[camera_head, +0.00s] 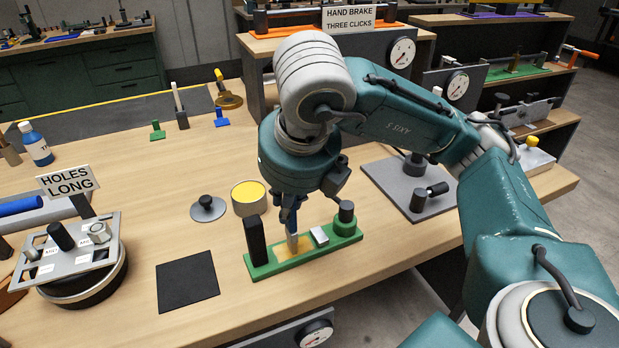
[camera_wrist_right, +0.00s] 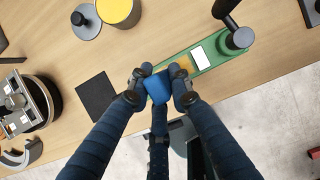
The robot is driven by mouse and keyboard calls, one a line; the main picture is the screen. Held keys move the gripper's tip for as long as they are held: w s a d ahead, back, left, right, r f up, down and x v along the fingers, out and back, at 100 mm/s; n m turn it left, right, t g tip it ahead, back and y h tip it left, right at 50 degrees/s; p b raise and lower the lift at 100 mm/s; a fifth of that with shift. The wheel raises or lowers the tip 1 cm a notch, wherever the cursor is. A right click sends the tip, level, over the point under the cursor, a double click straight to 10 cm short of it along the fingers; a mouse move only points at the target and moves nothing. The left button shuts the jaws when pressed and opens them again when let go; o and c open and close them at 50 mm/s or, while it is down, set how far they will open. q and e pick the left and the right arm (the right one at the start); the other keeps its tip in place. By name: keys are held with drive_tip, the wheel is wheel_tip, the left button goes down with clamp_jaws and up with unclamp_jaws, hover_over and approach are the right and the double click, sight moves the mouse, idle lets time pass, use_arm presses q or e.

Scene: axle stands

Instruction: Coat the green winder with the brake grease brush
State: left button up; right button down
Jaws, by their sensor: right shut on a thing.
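The green winder (camera_head: 330,243) lies on the wooden bench, a long green plate with a black upright block at its left end, a dark round knob at its right end and a pale block between. A yellow-brown smear (camera_head: 303,245) marks the plate left of the pale block. My right gripper (camera_head: 290,210) is above the plate, shut on the brush (camera_head: 292,240), whose lower end points down at the smear. In the right wrist view the brush's blue top (camera_wrist_right: 158,86) sits between both fingers of my right gripper (camera_wrist_right: 157,91). Its bristles are hidden there. My left gripper is not in view.
A round tin with yellow contents (camera_head: 249,195) and a grey knobbed lid (camera_head: 208,208) stand behind the winder. A black mat (camera_head: 187,280) lies front left. A "HOLES LONG" plate (camera_head: 68,250) stands at the left. A grey fixture (camera_head: 410,185) lies right. The bench's front edge is close.

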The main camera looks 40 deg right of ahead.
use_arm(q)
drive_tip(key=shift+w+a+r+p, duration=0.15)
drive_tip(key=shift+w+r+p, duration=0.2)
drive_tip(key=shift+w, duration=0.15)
use_arm(e)
drive_tip(key=shift+w+a, duration=0.2)
drive_tip(key=shift+a, duration=0.9)
